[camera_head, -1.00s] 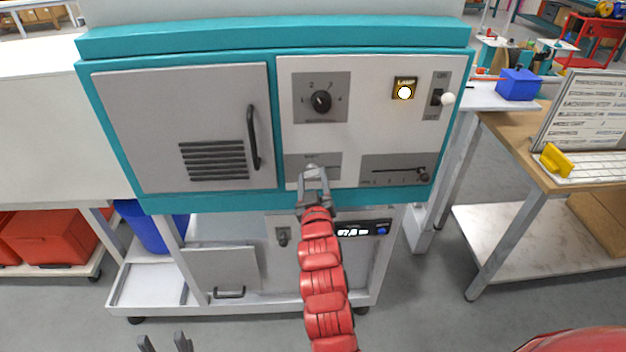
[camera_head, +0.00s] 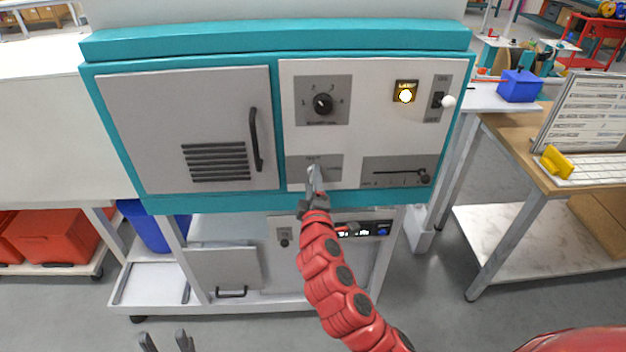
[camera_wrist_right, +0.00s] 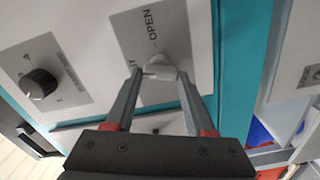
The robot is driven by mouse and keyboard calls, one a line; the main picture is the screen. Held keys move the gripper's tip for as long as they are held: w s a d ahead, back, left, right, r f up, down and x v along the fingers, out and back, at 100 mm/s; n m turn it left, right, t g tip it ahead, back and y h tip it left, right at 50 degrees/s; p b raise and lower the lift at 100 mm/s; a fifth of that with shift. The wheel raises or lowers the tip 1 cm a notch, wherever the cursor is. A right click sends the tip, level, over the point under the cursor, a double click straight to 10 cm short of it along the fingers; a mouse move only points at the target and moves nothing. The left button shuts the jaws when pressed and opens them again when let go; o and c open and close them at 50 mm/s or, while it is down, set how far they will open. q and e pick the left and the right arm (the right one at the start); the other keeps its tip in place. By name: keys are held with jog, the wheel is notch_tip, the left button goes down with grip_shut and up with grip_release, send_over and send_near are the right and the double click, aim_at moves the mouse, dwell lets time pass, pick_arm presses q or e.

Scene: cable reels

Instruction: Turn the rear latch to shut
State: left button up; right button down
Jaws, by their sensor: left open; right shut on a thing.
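The latch (camera_wrist_right: 160,70) is a small pale handle on a grey label plate (camera_head: 333,163) low on the machine's white panel. Its plate reads OPEN in the right wrist view; a second word there is partly cut off. My right gripper (camera_head: 314,172) is at the latch, its fingers shut on the handle from both sides. In the right wrist view its fingertips (camera_wrist_right: 160,72) meet the handle. The gripper hides part of the latch in the head view, so its exact angle is hard to tell. My left gripper (camera_head: 166,342) is open and empty at the bottom edge, away from the machine.
Above the latch is a black dial (camera_head: 322,103). To the right are a slider (camera_head: 424,179), a lit lamp (camera_head: 405,96) and a toggle switch (camera_head: 447,101). A grey door with a black handle (camera_head: 255,139) is left. A cart (camera_head: 215,308) stands below.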

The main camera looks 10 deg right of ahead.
jog(key=shift+f+n+p, duration=0.1)
jog(key=shift+n+p, duration=0.25)
jog(key=shift+n, duration=1.45)
jog(key=shift+c, duration=1.3)
grip_release()
jog(key=shift+s, duration=0.15)
jog(key=s+a+p, duration=0.3)
jog(key=s+p, duration=0.1)
jog(key=s, duration=1.3)
